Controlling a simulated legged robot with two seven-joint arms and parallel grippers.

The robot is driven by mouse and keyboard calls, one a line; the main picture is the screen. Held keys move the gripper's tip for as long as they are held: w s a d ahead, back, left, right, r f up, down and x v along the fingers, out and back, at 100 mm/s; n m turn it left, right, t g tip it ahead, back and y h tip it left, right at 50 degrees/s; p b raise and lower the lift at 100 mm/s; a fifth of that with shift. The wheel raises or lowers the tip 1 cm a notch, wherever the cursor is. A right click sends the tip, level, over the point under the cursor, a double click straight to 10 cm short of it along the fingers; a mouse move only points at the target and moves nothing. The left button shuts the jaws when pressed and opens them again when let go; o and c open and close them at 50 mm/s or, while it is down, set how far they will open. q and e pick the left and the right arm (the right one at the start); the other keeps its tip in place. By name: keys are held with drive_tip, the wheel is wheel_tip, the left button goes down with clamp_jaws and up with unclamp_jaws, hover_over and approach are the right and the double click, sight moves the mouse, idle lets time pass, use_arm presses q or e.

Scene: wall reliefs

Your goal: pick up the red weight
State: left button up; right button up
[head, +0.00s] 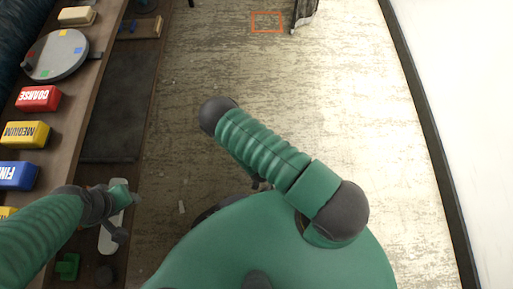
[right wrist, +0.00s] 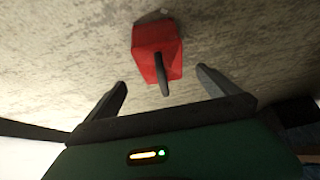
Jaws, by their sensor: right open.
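The red weight (right wrist: 148,42) shows in the right wrist view as a red block with a dark handle, against a worn grey-beige surface. My right gripper (right wrist: 161,80) is open. Its two dark fingers are spread to either side of the handle's lower end in the picture, and nothing is between them that I can see being held. I cannot tell the exact gap to the weight. In the head view the weight and the right gripper are hidden. My left gripper (head: 118,212) is over the bench edge at the lower left, its jaws too small to read.
A wooden bench (head: 75,105) on the left holds a grey disc (head: 56,55) and red COARSE (head: 38,98), yellow MEDIUM (head: 26,134) and blue blocks (head: 17,175). The worn floor (head: 340,90) is mostly clear.

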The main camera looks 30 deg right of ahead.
drive_tip(key=b+x, duration=0.2)
drive_tip(key=x, duration=0.3)
drive_tip(key=shift+d+f, duration=0.2)
drive_tip(key=shift+f, duration=0.15)
drive_tip(key=b+x, duration=0.5)
drive_tip(key=shift+a+f, duration=0.2)
drive_tip(key=shift+f, duration=0.05)
drive_tip(key=shift+r, duration=0.2)
drive_tip(key=shift+c, duration=0.6)
use_arm(q)
drive_tip(key=s+x, duration=0.1)
drive_tip(key=x, duration=0.6)
drive_tip(key=shift+s+d+f, duration=0.25)
drive_tip(key=shift+s+f, duration=0.05)
drive_tip(key=shift+f, duration=0.25)
use_arm(e)
drive_tip(key=c, duration=1.7)
